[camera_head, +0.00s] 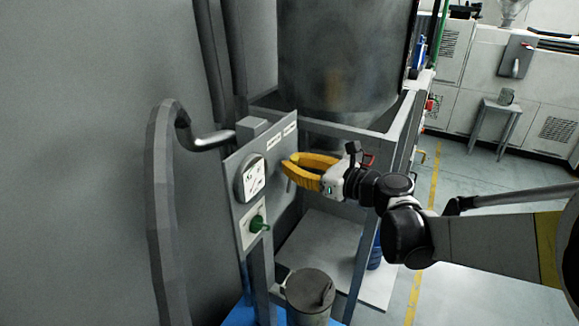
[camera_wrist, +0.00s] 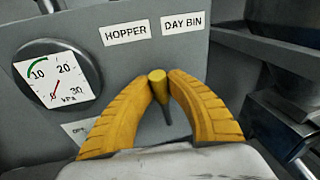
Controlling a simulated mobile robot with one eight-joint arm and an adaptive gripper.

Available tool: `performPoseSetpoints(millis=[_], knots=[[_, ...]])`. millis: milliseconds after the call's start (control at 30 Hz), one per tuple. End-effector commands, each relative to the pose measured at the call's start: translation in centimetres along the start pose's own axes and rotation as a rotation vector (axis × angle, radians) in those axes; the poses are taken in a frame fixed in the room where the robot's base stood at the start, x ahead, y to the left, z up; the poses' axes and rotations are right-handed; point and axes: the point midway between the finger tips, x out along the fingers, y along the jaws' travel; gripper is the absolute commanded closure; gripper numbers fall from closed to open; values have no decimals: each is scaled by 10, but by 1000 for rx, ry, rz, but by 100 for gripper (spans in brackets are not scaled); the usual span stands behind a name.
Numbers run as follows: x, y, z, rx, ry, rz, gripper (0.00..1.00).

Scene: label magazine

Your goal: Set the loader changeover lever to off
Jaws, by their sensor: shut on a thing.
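The changeover lever (camera_wrist: 158,80) is on a grey panel (camera_wrist: 195,62). It has a yellow knob and a dark stem. In the wrist view the knob appears below the gap between the "HOPPER" label (camera_wrist: 125,33) and the "DAY BIN" label (camera_wrist: 183,24). A third label (camera_wrist: 76,129), partly hidden by the left finger, seems to read "OFF" at lower left. My gripper (camera_wrist: 160,82) is shut on the lever's knob with its yellow fingers on either side.
A round kPa gauge (camera_wrist: 57,80) is left of the lever; its needle is near zero. A green knob (camera_head: 258,224) sticks out below it. A bent pipe (camera_head: 165,150) is at left, a frame post (camera_head: 362,255) at right, and a grey canister (camera_head: 309,300) below.

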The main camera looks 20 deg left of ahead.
Motion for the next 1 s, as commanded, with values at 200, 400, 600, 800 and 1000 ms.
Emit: performPoseSetpoints(millis=[200,400,600,800,1000], knots=[[2,-8,1,77,15,8,100],[2,-11,0,104,20,13,100],[2,-11,0,106,20,13,100],[2,-11,0,105,20,13,68],[2,-11,0,105,20,13,59]])
